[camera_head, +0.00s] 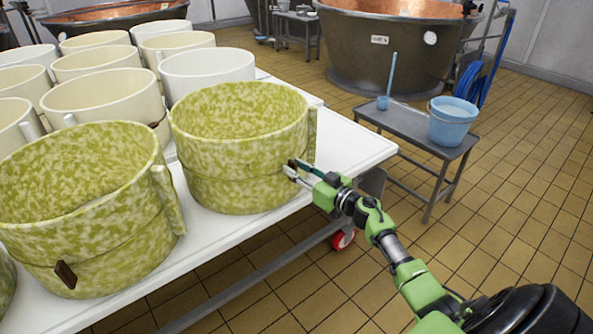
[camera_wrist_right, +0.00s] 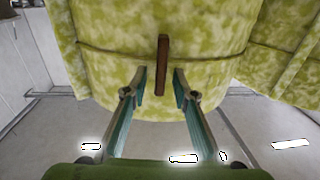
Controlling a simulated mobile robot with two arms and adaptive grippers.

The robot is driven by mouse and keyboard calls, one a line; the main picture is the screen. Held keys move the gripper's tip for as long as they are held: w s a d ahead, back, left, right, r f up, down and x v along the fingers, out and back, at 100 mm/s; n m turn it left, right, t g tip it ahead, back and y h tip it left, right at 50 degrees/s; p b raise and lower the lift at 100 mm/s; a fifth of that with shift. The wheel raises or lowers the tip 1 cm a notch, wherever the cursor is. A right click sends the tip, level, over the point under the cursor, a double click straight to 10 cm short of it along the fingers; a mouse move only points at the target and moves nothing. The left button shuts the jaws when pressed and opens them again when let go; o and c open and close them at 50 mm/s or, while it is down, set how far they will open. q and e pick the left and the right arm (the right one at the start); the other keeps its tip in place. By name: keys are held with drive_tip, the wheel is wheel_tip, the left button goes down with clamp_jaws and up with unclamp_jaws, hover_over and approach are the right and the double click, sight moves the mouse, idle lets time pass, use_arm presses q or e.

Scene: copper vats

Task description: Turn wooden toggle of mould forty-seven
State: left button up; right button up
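A green-mottled round mould (camera_head: 238,140) stands on the white table near its right end, with a cord around its middle. No number is readable on it. Its brown wooden toggle (camera_wrist_right: 162,64) stands upright against the wall in the right wrist view. My right gripper (camera_head: 292,171) is at this mould's right side. In the wrist view the gripper (camera_wrist_right: 160,82) is open, its two fingertips on either side of the toggle's lower end. I cannot tell whether they touch it. My left gripper is not in view.
A second green mould (camera_head: 75,195) with its own toggle (camera_head: 65,274) stands to the left. Several cream moulds (camera_head: 105,98) fill the white table (camera_head: 358,147) behind. A grey bench (camera_head: 405,122) with a blue bucket (camera_head: 452,122) stands right. Tiled floor is open at right.

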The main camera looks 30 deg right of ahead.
clamp_jaws()
